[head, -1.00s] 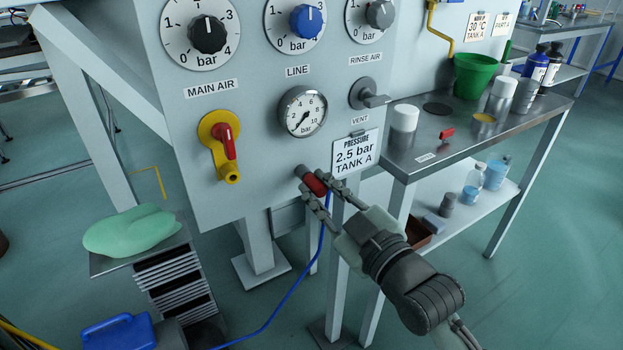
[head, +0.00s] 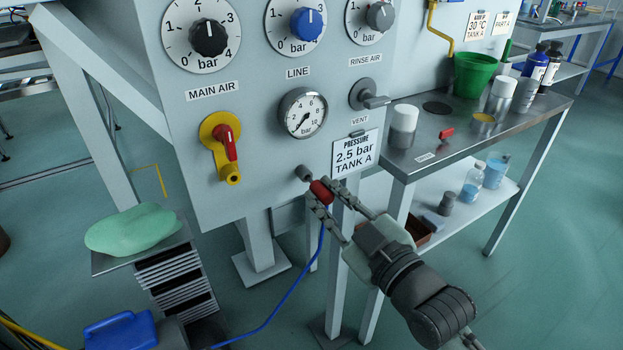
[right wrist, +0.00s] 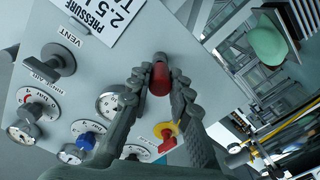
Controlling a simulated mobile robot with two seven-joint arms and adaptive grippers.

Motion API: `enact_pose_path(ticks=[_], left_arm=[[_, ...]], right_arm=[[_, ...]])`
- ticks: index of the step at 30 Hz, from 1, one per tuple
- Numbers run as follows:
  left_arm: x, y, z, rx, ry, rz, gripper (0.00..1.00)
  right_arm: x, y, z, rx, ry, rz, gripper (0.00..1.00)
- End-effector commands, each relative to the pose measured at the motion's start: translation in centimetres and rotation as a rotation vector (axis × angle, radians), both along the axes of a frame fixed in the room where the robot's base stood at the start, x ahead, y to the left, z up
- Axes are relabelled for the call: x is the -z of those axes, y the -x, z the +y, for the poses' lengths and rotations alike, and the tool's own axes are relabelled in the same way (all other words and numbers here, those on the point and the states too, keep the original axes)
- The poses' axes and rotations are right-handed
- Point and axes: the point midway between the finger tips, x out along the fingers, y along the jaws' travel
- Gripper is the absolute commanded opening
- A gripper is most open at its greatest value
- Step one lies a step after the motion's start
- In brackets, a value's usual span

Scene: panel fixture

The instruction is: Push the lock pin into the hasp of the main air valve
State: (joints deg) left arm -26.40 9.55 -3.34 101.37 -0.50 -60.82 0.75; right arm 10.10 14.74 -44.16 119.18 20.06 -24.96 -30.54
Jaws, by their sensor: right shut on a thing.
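The main air valve (head: 221,150) is a yellow body with a red handle on the panel, below the MAIN AIR gauge. It also shows in the right wrist view (right wrist: 166,131). My right gripper (head: 322,193) is shut on a red cylinder (head: 321,190), just off the panel's lower right. The red cylinder (right wrist: 159,84) sits between the fingers in the right wrist view. A dark grey stub (head: 304,173) on the panel lies just beyond it. A small red piece (head: 447,133) lies on the steel bench; I cannot tell which red piece is the lock pin. My left gripper is not in view.
A blue hose (head: 286,298) runs up from the floor towards the right gripper. The pressure gauge (head: 303,114), vent knob (head: 368,95) and PRESSURE sign (head: 356,154) stick out nearby. The steel bench (head: 455,155) carries bottles and a green bucket (head: 474,73).

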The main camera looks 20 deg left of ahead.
Motion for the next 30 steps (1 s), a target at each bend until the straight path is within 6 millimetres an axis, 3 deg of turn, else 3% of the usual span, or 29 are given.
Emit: enact_pose_path(ticks=[30], left_arm=[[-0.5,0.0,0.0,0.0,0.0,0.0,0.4]], right_arm=[[0.0,0.9,-1.1,0.0,0.001,-0.001,0.0]])
